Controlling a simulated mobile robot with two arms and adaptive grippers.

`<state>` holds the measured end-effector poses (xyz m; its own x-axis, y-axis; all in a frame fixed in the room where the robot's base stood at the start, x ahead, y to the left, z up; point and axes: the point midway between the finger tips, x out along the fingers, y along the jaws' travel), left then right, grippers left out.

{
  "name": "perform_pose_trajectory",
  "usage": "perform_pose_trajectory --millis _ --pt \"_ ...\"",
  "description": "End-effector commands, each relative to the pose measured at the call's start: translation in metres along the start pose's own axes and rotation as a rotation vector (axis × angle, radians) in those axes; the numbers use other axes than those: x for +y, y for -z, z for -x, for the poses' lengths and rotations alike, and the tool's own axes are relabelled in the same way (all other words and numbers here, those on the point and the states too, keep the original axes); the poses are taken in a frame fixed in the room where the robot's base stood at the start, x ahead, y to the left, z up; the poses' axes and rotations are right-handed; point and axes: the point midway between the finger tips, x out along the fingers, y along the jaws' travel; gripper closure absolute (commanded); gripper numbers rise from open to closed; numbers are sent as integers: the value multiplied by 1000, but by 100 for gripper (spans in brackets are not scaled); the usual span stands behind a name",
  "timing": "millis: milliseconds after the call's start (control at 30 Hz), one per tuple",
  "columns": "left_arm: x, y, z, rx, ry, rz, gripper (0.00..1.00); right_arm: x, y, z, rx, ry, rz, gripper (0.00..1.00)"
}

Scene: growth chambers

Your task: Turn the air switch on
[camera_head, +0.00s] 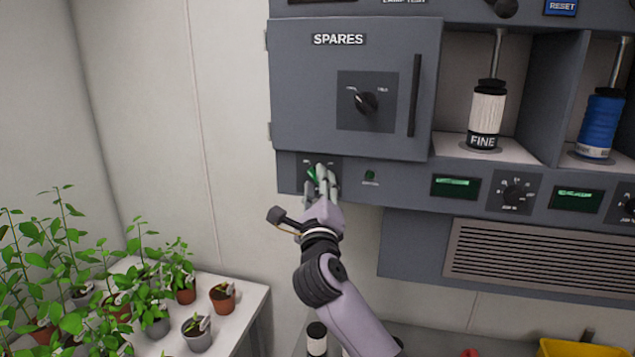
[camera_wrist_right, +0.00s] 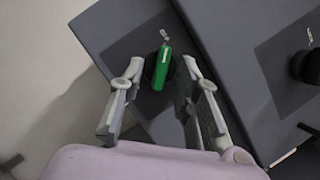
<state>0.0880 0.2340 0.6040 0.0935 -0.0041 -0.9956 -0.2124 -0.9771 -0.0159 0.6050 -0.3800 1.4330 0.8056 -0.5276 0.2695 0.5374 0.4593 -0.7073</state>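A green switch handle (camera_head: 311,173) sits on a dark plate at the lower left of the grey panel, under the SPARES door. Its small labels are too blurred to read, so I cannot confirm that it is the air switch. My right gripper (camera_head: 322,176) is at this plate and partly covers the handle. In the right wrist view the green handle (camera_wrist_right: 162,68) stands between the two spread fingers (camera_wrist_right: 160,78), with a gap on each side. A white mark shows near its top end. My left gripper is not in view.
Above is the SPARES door (camera_head: 300,95) with a black knob (camera_head: 365,102) and a vertical handle (camera_head: 414,95). A small green indicator (camera_head: 370,175) is right of the switch. Potted plants stand on a white table (camera_head: 245,310) at lower left.

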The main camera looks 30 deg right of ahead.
Motion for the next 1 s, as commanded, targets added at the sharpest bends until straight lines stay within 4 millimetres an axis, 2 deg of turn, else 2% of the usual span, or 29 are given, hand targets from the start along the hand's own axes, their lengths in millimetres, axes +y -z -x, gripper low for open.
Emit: perform_pose_trajectory --millis 200,633,1000 --pt "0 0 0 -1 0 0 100 0 0 0 0 0 0 71" --pt "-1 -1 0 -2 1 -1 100 0 0 0 -1 0 0 100" --pt "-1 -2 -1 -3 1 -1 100 1 0 1 0 0 -2 100"
